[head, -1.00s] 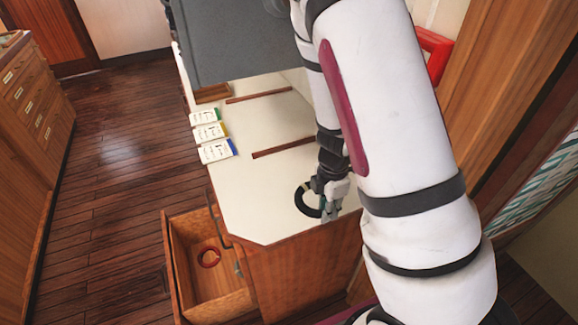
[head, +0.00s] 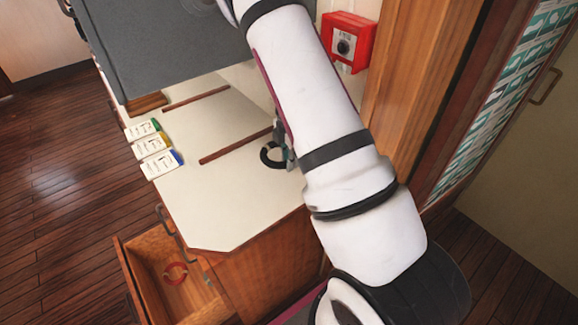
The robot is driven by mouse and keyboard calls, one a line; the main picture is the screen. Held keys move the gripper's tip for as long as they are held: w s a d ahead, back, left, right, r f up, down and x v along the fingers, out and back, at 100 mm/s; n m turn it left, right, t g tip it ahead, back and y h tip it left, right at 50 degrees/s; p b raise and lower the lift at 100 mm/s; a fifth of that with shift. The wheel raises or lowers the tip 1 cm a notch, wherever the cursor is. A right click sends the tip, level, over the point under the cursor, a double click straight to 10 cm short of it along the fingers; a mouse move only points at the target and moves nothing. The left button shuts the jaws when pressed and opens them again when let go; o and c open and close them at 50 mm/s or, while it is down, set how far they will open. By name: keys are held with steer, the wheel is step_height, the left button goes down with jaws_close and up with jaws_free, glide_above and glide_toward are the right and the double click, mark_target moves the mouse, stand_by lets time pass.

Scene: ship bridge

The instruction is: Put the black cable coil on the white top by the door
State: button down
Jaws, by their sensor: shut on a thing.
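The black cable coil (head: 266,159) is a dark ring over the right part of a white top (head: 210,215). My gripper (head: 281,151) is shut on the right side of the coil, and my arm hides most of the gripper. I cannot tell whether the coil touches the top or hangs a little above it. A door (head: 525,165) with a brass handle is at the far right.
Several white cards or boxes with coloured edges (head: 152,148) lie on the top's left edge. Brown strips (head: 235,144) cross it. A red wall box (head: 347,43) is behind my arm.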

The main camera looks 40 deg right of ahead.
step_height(320, 180, down, 2)
steer(key=shift+d+f+p, duration=0.15)
steer(key=shift+f+p, duration=0.1)
steer(key=shift+p, duration=0.2)
steer(key=shift+w+f, duration=0.1)
steer(key=shift+f, duration=0.45)
steer(key=c, duration=1.4)
jaws_free()
steer(key=shift+f, duration=0.1)
steer(key=shift+o, duration=0.2)
step_height(320, 180, up, 12)
steer(key=shift+f+b, duration=0.1)
steer(key=shift+b, duration=0.7)
steer(key=shift+r, duration=0.25)
